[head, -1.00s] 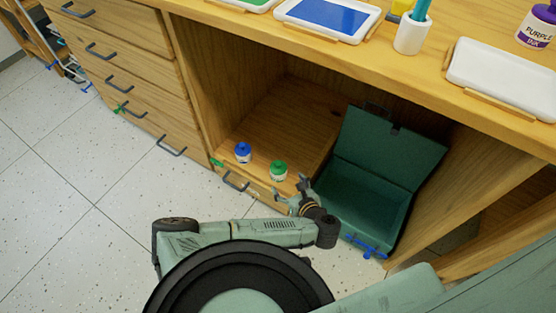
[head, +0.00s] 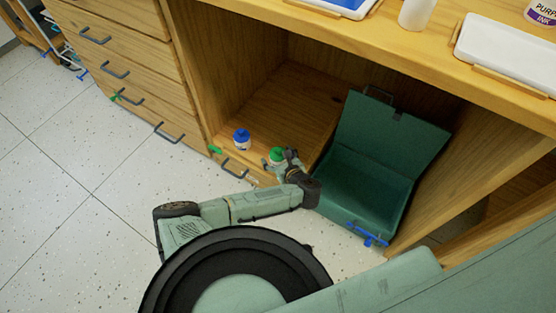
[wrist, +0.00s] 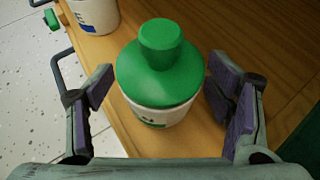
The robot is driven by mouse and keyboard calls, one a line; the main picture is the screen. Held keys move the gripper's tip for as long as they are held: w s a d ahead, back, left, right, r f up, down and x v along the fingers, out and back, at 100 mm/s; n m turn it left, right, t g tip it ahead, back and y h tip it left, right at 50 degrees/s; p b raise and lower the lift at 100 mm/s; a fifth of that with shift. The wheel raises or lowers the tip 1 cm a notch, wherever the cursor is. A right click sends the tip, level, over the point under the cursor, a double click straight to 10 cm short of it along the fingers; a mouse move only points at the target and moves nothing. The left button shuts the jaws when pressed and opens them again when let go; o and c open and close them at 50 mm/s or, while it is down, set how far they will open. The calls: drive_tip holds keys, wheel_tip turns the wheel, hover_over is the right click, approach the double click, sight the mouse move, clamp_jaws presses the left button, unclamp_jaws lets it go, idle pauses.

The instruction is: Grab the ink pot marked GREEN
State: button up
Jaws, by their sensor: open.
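The ink pot with the green cap (wrist: 160,70) stands upright on the wooden cabinet floor. Its white body shows below the cap in the wrist view, with only part of its label visible. In the head view the green-capped pot (head: 276,155) is partly hidden by my gripper (head: 274,163). In the wrist view my gripper (wrist: 165,100) is open, with one purple-padded finger on each side of the pot. There is a gap between each finger and the pot.
A blue-capped ink pot (head: 241,139) stands just left of the green one; its white body (wrist: 95,14) shows in the wrist view. An open green box (head: 362,185) is to the right. Cabinet walls and the tabletop (head: 400,60) enclose the space.

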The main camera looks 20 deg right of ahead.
drive_tip(key=shift+c, duration=0.3)
drive_tip(key=c, duration=1.5)
